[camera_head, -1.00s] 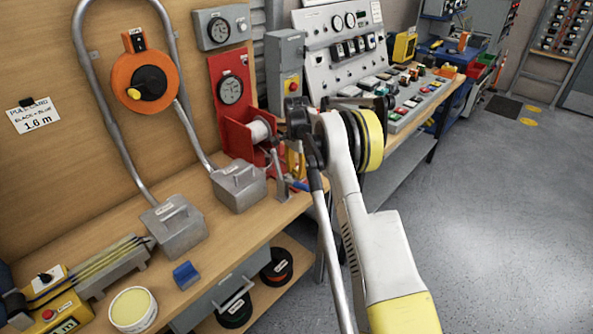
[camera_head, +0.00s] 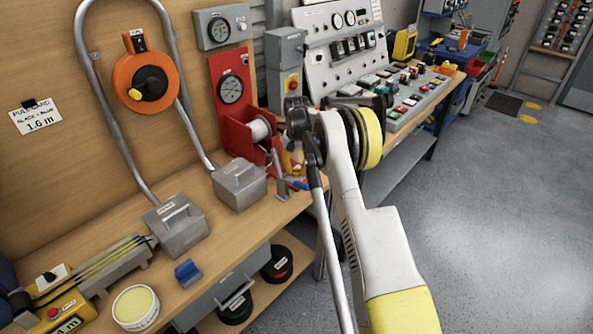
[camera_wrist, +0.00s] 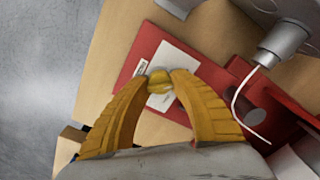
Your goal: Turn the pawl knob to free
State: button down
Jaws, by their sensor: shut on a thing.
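In the wrist view, a small golden-yellow knob (camera_wrist: 159,79) sits between the tips of my gripper (camera_wrist: 160,77), whose two yellow ribbed fingers are shut on it. Under the knob is a red base plate (camera_wrist: 198,72) with white labels, where any marking is unreadable. In the head view, the red winch stand (camera_head: 228,125) with a white spool (camera_head: 260,129) stands on the bench. My gripper (camera_head: 291,162) is at its right side, mostly hidden behind my arm, so the knob cannot be made out there.
A grey metal post (camera_wrist: 283,42) and a white cord (camera_wrist: 236,104) are close to the fingers. Grey boxes (camera_head: 239,184) with a bent conduit stand left of the winch. An orange reel (camera_head: 149,72) hangs on the board. The floor (camera_head: 500,210) to the right is clear.

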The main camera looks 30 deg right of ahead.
aim_at(297, 169)
jog(key=shift+n, duration=0.6)
jog(key=c, duration=1.1)
grip_release()
jog(key=shift+o, duration=0.2)
jog(key=shift+r, duration=0.1)
notch_tip(297, 169, up, 12)
